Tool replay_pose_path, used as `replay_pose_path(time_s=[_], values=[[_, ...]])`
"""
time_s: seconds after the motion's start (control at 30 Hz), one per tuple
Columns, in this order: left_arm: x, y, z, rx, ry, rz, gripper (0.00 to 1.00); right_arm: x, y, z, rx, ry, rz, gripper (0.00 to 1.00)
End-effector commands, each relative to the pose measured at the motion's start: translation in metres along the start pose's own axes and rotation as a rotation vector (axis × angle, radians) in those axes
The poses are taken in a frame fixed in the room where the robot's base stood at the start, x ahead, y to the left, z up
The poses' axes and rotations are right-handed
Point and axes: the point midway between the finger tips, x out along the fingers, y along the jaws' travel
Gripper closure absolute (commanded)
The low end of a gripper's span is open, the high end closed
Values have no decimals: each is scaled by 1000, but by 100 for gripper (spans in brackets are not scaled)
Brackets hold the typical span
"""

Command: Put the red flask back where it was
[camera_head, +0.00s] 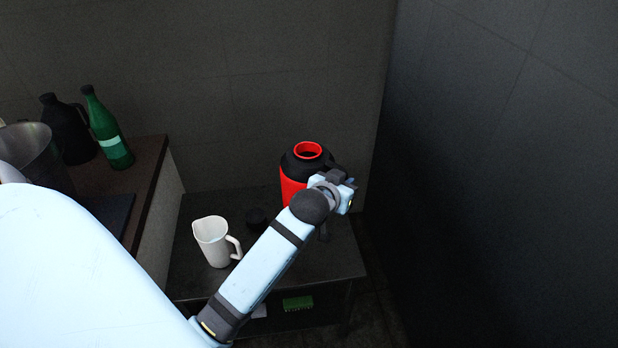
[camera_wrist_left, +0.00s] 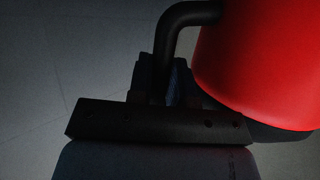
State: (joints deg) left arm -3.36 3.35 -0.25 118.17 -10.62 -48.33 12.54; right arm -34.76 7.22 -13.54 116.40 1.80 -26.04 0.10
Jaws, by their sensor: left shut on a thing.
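The red flask (camera_head: 290,188) has a black shoulder and an open red-rimmed mouth, and is upright in the head view, near the back wall. Its red body (camera_wrist_left: 265,60) fills the upper right of the left wrist view, with a curved black handle (camera_wrist_left: 180,18) to its left. My left gripper (camera_head: 342,180) is at the flask's right side, shut on that handle; its fingers (camera_wrist_left: 172,82) show at the handle's lower end. My arm hides the flask's lower part, so I cannot tell whether it touches the surface. My right gripper is not in view.
A low dark table (camera_head: 190,280) holds a white jug (camera_head: 213,243) and a small black round object (camera_head: 256,218). A green brush-like item (camera_head: 298,303) lies below. A higher counter (camera_head: 150,165) at left bears a green bottle (camera_head: 108,135), black jug (camera_head: 66,130) and metal vessel (camera_head: 32,155).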

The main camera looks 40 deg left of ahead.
Motion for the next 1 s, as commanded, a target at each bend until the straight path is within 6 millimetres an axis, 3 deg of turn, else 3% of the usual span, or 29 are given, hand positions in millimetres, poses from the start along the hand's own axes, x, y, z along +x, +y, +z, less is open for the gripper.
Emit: replay_pose_path(time_s=[0.23,0.7,1.0], values=[[20,-6,28,-6,1,-15,100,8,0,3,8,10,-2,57],[63,-3,134,-6,3,-13,100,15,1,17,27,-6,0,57],[72,-2,156,-6,4,-14,100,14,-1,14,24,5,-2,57]])
